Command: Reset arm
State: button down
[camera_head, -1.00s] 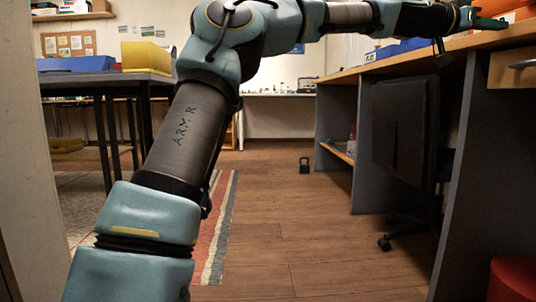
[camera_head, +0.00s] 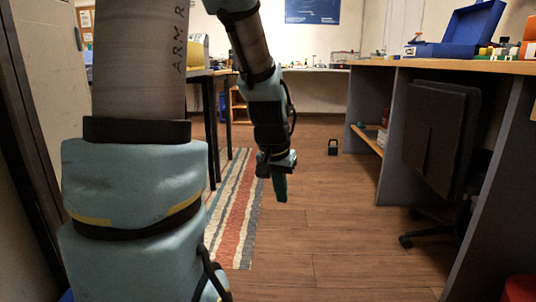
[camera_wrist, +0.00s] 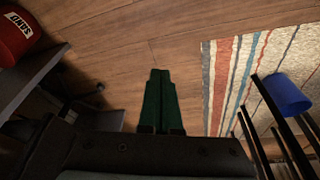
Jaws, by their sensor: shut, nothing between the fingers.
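My gripper (camera_head: 279,186) hangs from my arm in the middle of the head view, pointing down over the wooden floor beside the striped rug. Its green fingers are together and nothing is between them. In the wrist view the shut green fingers (camera_wrist: 160,82) show at the centre, above bare floor. My arm's upper links fill the left of the head view.
The workbench (camera_head: 440,65) on the right carries a blue case (camera_head: 470,30). A dark office chair (camera_head: 440,130) is tucked under it. The striped rug (camera_head: 235,215) lies on the floor. A red bucket (camera_wrist: 14,40) and a blue bin (camera_wrist: 287,95) show in the wrist view.

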jog(key=s+a+r+n+g+y+p, duration=0.1)
jog(key=s+a+r+n+p, duration=0.2)
jog(key=s+a, duration=0.6)
notch_tip(320, 180, up, 35)
jog(key=w+a+p, duration=0.1)
jog(key=p, duration=3.6)
jog(key=shift+w+n, duration=0.2)
jog(key=shift+n, duration=0.1)
jog(key=shift+d, duration=0.1)
